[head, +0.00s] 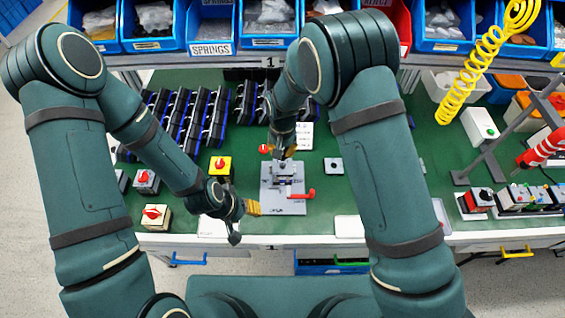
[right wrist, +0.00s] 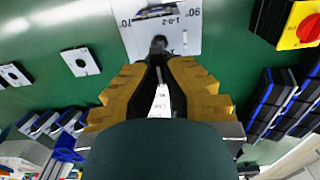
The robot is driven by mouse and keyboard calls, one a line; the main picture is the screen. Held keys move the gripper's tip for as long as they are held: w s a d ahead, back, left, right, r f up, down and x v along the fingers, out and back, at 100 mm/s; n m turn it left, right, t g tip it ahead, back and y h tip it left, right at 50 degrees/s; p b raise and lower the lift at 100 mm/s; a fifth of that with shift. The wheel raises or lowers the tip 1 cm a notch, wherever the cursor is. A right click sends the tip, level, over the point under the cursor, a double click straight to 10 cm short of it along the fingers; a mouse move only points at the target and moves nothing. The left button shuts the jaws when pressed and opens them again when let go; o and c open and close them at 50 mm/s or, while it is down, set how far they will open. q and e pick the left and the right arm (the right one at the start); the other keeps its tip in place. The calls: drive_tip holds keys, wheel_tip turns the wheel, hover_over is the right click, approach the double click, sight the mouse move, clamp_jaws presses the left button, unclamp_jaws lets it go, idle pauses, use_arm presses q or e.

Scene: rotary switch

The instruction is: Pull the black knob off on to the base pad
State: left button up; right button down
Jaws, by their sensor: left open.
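The grey base pad (head: 290,207) lies on the green bench in the head view, with a small switch (head: 285,170) on it and a red handle (head: 303,194) at its right. In the right wrist view, the base pad (right wrist: 188,42) carries angle markings, and the black knob (right wrist: 158,45) shows at the fingertips. My right gripper (right wrist: 158,68) has its yellow fingers close together at the knob; whether they grip it is unclear. It is above the switch in the head view (head: 284,152). My left gripper (head: 243,220) is open and empty, left of the pad near the front edge.
A yellow box with a red knob (head: 220,166) and a cream one (head: 153,216) stand left of the pad. Rows of black modules (head: 200,115) stand behind. A small grey plate (head: 333,166) lies to the right.

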drive_tip(key=shift+r+p, duration=0.85)
drive_tip(key=shift+r, duration=0.75)
